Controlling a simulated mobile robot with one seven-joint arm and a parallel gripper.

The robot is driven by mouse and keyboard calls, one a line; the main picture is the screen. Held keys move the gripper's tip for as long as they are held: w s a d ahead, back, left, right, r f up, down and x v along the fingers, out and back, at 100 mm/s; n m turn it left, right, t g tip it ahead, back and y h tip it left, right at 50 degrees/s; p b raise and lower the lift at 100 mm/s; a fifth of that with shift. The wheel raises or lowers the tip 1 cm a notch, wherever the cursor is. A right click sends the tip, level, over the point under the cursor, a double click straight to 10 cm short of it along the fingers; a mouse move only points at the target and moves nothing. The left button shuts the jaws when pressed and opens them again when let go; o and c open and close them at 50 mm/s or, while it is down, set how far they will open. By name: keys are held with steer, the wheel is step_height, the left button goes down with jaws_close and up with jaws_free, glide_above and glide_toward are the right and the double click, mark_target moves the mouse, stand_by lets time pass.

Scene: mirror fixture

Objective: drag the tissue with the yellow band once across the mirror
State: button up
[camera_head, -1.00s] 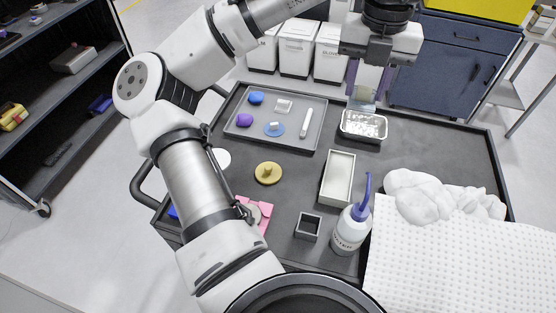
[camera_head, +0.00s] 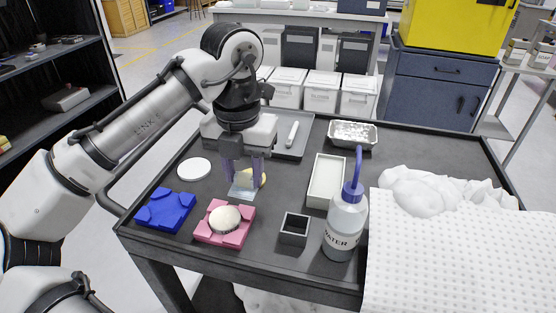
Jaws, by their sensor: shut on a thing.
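My gripper (camera_head: 243,174) points down above the middle-left of the cart top, its two fingers shut on a pale, translucent bluish tissue (camera_head: 243,190). The tissue hangs below the fingertips; I cannot make out a band on it. A round pale disc, seemingly the mirror (camera_head: 226,219), lies in a pink square fixture (camera_head: 206,236), in front and slightly left of the tissue. The tissue looks apart from the mirror.
A blue fixture (camera_head: 165,211) and a white disc (camera_head: 194,169) lie left. A small dark square box (camera_head: 294,230), a white tray (camera_head: 326,182) and a water bottle (camera_head: 345,228) stand right. A foil tray (camera_head: 353,134) is behind; crumpled white cloth (camera_head: 430,192) lies far right.

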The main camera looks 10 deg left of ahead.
steer(key=shift+s+a+f+b, duration=0.5)
steer(key=shift+s+f, duration=0.2)
steer(key=shift+f, duration=0.25)
step_height(320, 180, down, 6)
steer(key=b, duration=0.5)
steer(key=shift+r+b, duration=0.2)
steer(key=shift+b, duration=0.15)
steer(key=shift+f, duration=0.55)
steer(key=shift+a, duration=0.2)
steer(key=shift+a+p, duration=0.35)
steer(key=shift+a, duration=0.3)
steer(key=shift+a, duration=0.15)
